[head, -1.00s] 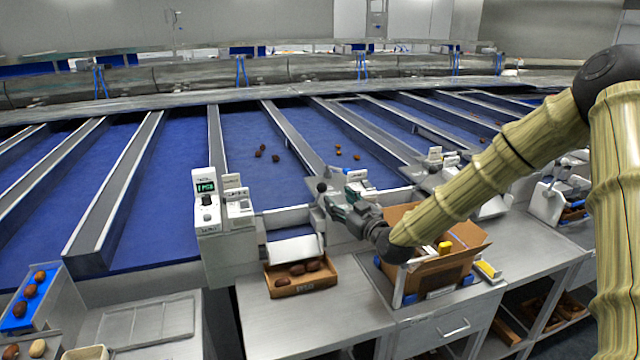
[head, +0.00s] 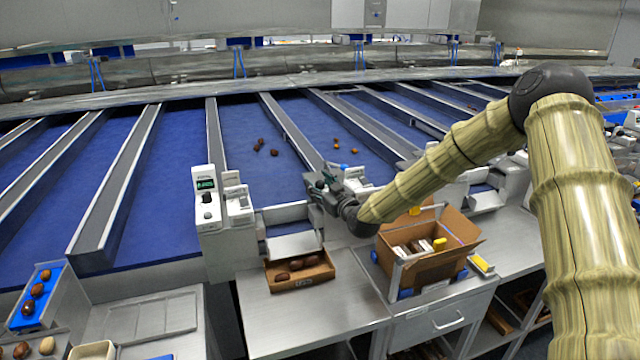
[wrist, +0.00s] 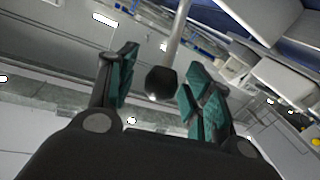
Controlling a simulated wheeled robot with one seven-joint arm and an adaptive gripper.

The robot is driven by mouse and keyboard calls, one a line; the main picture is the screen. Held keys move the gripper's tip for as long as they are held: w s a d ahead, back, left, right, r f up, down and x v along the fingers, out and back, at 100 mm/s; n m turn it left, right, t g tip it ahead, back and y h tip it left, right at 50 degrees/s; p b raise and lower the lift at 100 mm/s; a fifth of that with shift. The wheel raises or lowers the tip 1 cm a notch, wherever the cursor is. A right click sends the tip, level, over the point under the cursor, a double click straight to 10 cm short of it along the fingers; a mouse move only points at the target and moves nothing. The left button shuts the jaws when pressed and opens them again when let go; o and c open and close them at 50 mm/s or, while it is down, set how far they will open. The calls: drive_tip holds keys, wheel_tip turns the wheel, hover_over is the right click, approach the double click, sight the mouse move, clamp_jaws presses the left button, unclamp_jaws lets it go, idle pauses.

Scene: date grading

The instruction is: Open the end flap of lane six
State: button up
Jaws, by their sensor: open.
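A lever with a black ball knob (wrist: 161,83) on a pale rod shows in the wrist view, between the two green-padded fingers of my gripper (wrist: 158,76). The fingers are open, with a gap to the knob on both sides; I cannot tell how deep it sits between them. In the head view my gripper (head: 322,190) is at the lane end, right of the display unit, and hides the knob. A pale metal plate (head: 294,246) slopes at this lane end, above a shallow cardboard tray of dates (head: 300,284). I cannot read any lane number.
The display unit (head: 207,215) stands left of the lane end. An open cardboard box (head: 425,268) stands on the bench below my forearm. A few dates (head: 260,146) lie on the blue lane. The bench front (head: 310,320) is clear.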

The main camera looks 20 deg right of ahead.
drive_tip(key=shift+c, duration=0.2)
clamp_jaws()
drive_tip(key=shift+w+r, duration=0.15)
